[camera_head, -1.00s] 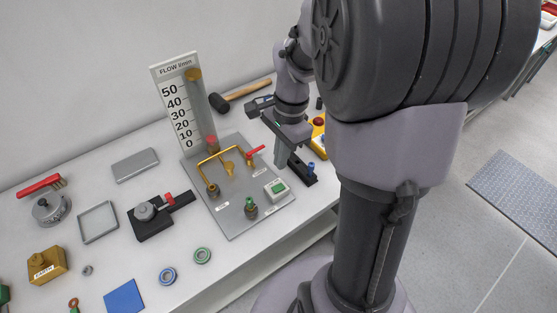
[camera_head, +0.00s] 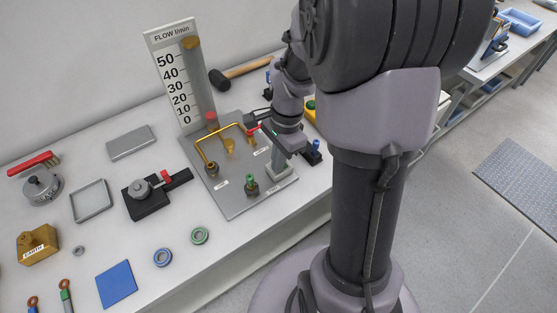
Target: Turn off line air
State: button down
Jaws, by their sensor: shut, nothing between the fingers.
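A grey plate (camera_head: 225,200) on the bench carries bent brass pipework (camera_head: 203,148), a red lever (camera_head: 253,129) and a green-topped fitting (camera_head: 250,181). A pale box (camera_head: 282,177), whose green button showed earlier, is partly hidden by my gripper. A flow gauge (camera_head: 176,75) marked 0 to 50 stands behind, with a red piece (camera_head: 211,118) low in its tube near 0. Small labels on the plate are unreadable. My gripper (camera_head: 279,160) is shut and empty, pointing down over the plate's right side at the box. I cannot tell whether it touches the box.
A black mallet (camera_head: 219,79) lies behind the plate. A blue-topped black fixture (camera_head: 314,150) stands to the right.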

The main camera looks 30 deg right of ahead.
jog(key=shift+f, duration=0.1)
dwell(0.3)
jog(key=shift+d+p, duration=0.4)
jog(key=shift+d, duration=0.3)
jog(key=shift+r, duration=0.45)
notch_tip(320, 180, up, 13)
jog(key=a+p, duration=0.2)
jog(key=p, duration=0.5)
jog(key=shift+r+p, duration=0.15)
jog(key=shift+p, duration=0.2)
